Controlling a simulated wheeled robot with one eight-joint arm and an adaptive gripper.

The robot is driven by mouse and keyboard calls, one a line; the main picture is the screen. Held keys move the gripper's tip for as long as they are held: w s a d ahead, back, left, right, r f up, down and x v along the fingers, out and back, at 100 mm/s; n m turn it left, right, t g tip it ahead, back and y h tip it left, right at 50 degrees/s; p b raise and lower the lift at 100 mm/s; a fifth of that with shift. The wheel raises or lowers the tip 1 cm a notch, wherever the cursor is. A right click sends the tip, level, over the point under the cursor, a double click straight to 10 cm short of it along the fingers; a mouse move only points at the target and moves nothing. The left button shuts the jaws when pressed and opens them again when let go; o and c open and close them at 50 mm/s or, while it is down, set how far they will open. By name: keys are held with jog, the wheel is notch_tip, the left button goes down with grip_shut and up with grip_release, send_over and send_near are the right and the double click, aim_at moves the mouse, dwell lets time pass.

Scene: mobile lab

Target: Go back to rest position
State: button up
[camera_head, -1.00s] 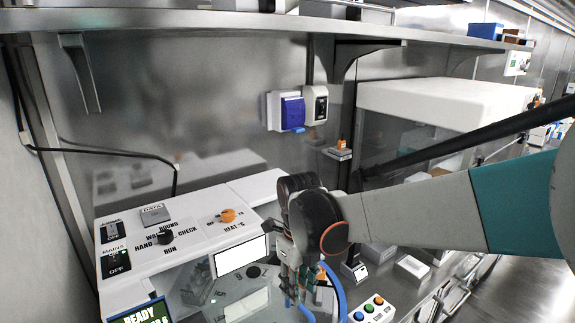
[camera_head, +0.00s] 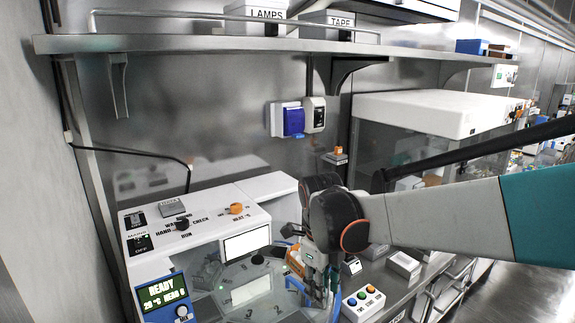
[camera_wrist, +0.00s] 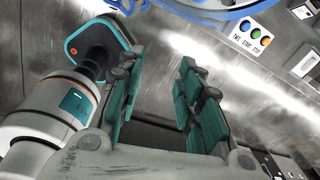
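My gripper (camera_head: 318,284) hangs at the end of my arm, pointing down beside the right side of the white machine. In the wrist view my gripper (camera_wrist: 160,95) shows two teal-padded fingers set apart with a clear gap between them. Nothing is held in that gap; bare metal surface shows through it. My arm reaches in from the right in the head view.
The white machine (camera_head: 207,235) has knobs, a READY display (camera_head: 163,291) and a round clear-covered plate. A button box (camera_head: 363,304) stands right of my gripper. A white-topped cabinet (camera_head: 432,112) stands behind my arm. A metal shelf (camera_head: 230,46) runs above.

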jog(key=s+d+f+n+t+b, duration=0.1)
jog(key=s+d+n+t+b, duration=0.1)
jog(key=s+n, duration=0.4)
jog(key=s+d+f+n+t+b, duration=0.2)
jog(key=s+d+n, duration=0.3)
jog(key=n, duration=0.6)
jog(key=s+d+f+n+t+y+b, duration=0.1)
jog(key=s+d+n+t+b, duration=0.1)
jog(key=s+d+n+b, duration=0.2)
jog(key=s+n, duration=0.3)
jog(key=n, duration=0.2)
jog(key=shift+d+f+t+b, duration=0.15)
jog(key=shift+f+t+b, duration=0.05)
jog(key=shift+t+b, duration=0.2)
